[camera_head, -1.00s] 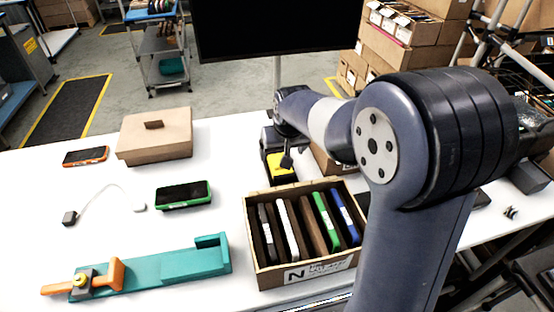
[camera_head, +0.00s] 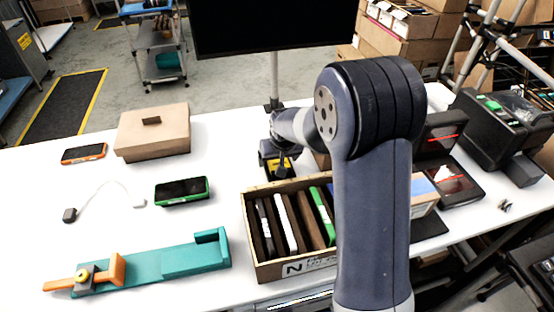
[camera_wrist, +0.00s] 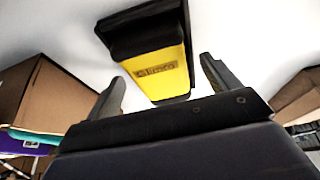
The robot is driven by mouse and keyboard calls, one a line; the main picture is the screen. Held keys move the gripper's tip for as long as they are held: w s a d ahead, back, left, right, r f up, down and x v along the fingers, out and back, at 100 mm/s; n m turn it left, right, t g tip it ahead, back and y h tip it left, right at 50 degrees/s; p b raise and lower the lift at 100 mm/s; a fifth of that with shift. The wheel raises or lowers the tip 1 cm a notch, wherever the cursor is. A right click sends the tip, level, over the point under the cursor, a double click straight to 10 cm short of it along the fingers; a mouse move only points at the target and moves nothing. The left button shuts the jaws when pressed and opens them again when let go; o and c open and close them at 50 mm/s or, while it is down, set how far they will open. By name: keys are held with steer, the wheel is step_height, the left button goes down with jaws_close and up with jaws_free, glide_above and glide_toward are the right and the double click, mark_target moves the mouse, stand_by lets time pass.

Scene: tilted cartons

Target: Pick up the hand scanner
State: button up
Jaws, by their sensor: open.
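A yellow and black device, which looks like the hand scanner (camera_wrist: 160,70), is on the white table top in the wrist view. It lies ahead of my gripper (camera_wrist: 163,75), between the lines of the two fingers. The fingers are apart with nothing held between them. In the head view the hand scanner (camera_head: 270,163) is behind the carton of upright slabs, partly hidden by my gripper (camera_head: 283,168). I cannot tell how much height separates the fingers from it.
An open carton (camera_head: 283,270) with several upright slabs stands just in front of the scanner. A lidded cardboard box (camera_head: 152,138), a green-edged handheld (camera_head: 182,191) and a teal fixture (camera_head: 165,268) are to the left. Dark devices with red lines (camera_head: 452,183) stand at right.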

steer(key=shift+c, duration=0.5)
steer(key=c, duration=0.9)
steer(key=shift+o, duration=0.2)
